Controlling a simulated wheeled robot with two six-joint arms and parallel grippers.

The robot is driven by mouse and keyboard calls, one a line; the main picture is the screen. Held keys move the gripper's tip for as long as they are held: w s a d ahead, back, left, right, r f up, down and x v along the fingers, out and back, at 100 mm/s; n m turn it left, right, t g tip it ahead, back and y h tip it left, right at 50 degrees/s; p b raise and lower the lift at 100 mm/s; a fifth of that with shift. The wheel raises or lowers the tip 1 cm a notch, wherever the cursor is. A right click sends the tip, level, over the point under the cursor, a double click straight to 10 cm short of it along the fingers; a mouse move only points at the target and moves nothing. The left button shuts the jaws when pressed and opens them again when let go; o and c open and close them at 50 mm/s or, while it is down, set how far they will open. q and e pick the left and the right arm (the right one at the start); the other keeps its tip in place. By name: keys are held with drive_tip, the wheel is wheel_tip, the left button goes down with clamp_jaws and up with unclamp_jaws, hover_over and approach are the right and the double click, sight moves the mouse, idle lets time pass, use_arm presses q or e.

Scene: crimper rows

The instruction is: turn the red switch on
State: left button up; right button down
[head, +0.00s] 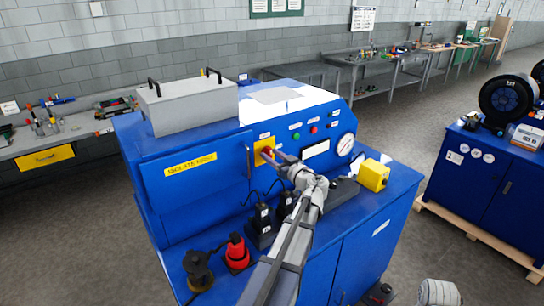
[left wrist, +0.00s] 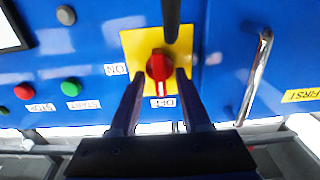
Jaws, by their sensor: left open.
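The red switch (head: 267,151) is a rotary knob on a yellow plate (head: 259,159) on the front of the blue machine. In the left wrist view the red switch (left wrist: 159,67) sits on its yellow plate (left wrist: 132,45), with its pointer toward the OFF label (left wrist: 162,102). The ON label (left wrist: 116,69) is at the plate's left there. My left gripper (head: 281,162) is open at the switch; in the left wrist view its fingers (left wrist: 160,85) lie on either side of the knob. I cannot tell whether they touch it.
Green and red buttons (head: 314,129) and a round gauge (head: 345,144) are right of the switch. A metal door handle (left wrist: 258,70) is close to it. A yellow box (head: 373,175) and a red-topped item (head: 237,252) stand on the machine's ledge.

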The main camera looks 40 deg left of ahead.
use_arm(q)
drive_tip(key=shift+a, duration=0.1)
clamp_jaws()
idle(0.3)
